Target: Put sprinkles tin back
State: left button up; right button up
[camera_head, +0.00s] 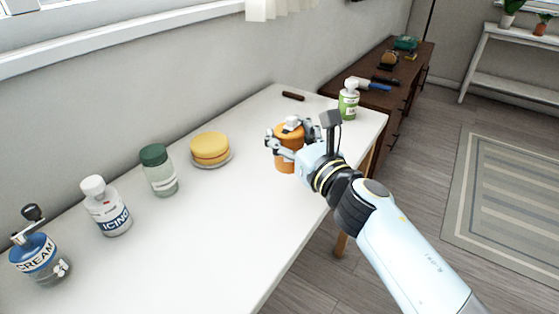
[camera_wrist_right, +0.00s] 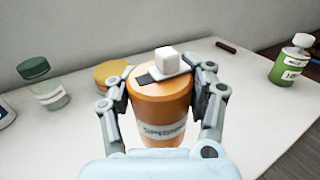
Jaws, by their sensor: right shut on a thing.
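The sprinkles tin (camera_head: 287,160) is an orange cylinder with a white cube-shaped knob on its lid. It stands upright at the right part of the white table. In the right wrist view the tin (camera_wrist_right: 160,105) fills the middle, with a partly readable label on its front. My right gripper (camera_head: 292,139) is shut on the tin, one finger on each side; the fingers also show in the wrist view (camera_wrist_right: 162,95). I cannot tell whether the tin's base touches the table. My left gripper is not in view.
On the white table (camera_head: 200,230) stand a cream jar (camera_head: 38,262), an icing bottle (camera_head: 108,212), a green-lidded jar (camera_head: 159,172), a yellow cake on a plate (camera_head: 210,148), a brown bar (camera_head: 293,96) and a green bottle (camera_head: 348,104). The table's front middle is clear.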

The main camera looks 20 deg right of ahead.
jog(key=shift+w+a+f+b, duration=0.3)
jog(key=shift+w+a+f, duration=0.2)
jog(key=shift+w+f, duration=0.15)
notch_tip(320, 180, down, 4)
jog(key=b, duration=0.3)
jog(key=shift+r, duration=0.15)
jog(key=shift+f, duration=0.25)
jog(key=o, duration=1.4)
jog(key=shift+r, duration=0.1)
jog(key=shift+c, duration=0.2)
